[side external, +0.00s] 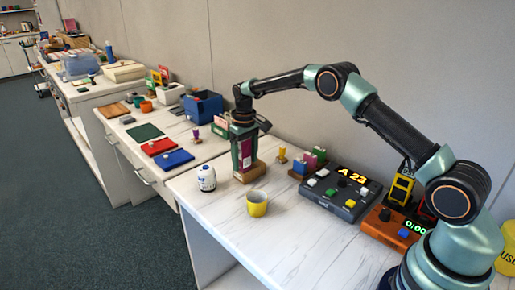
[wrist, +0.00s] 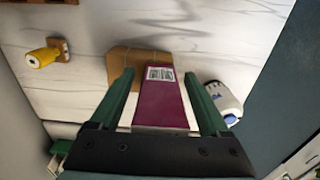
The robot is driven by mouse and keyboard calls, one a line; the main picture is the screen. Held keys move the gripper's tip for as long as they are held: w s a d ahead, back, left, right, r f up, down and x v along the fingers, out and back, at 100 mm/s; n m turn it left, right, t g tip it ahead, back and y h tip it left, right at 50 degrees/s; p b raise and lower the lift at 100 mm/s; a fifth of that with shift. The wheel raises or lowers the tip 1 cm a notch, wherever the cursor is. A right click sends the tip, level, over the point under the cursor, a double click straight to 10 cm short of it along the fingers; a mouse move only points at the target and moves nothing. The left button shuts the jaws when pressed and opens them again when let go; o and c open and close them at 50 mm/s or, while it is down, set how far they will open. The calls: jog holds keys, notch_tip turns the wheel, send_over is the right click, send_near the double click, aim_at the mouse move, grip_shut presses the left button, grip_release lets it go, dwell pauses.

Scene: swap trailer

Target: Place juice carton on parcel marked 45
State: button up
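The juice carton (wrist: 160,104) is purple with a white label and stands between the two green fingers of my gripper in the wrist view. A narrow gap shows on each side of it, so my gripper (wrist: 159,74) is open around the carton. In the side view my gripper (side external: 244,150) points down over a brown cardboard parcel (side external: 247,175), and the carton seems to rest upright on it. The parcel (wrist: 125,62) also shows behind the carton in the wrist view. No number on the parcel can be read, and its contact with the carton is partly hidden.
A white-and-blue item (side external: 206,178) stands left of the parcel, and a yellow cup (side external: 257,204) stands in front. A dark control box (side external: 341,190) reading "A 23" and small coloured blocks (side external: 310,162) are at right.

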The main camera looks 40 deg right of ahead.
notch_tip(320, 180, up, 13)
jog(key=shift+f, duration=0.2)
jog(key=s+a+r+t, duration=0.3)
jog(key=s+r, duration=0.8)
jog(key=s, duration=0.2)
jog(key=s+a+f+t, duration=0.1)
jog(key=s+f, duration=0.1)
jog(key=s, duration=0.5)
jog(key=s+a+f+t, duration=0.1)
jog(key=s+f, duration=0.1)
jog(key=s, duration=0.6)
jog(key=shift+f+t, duration=0.3)
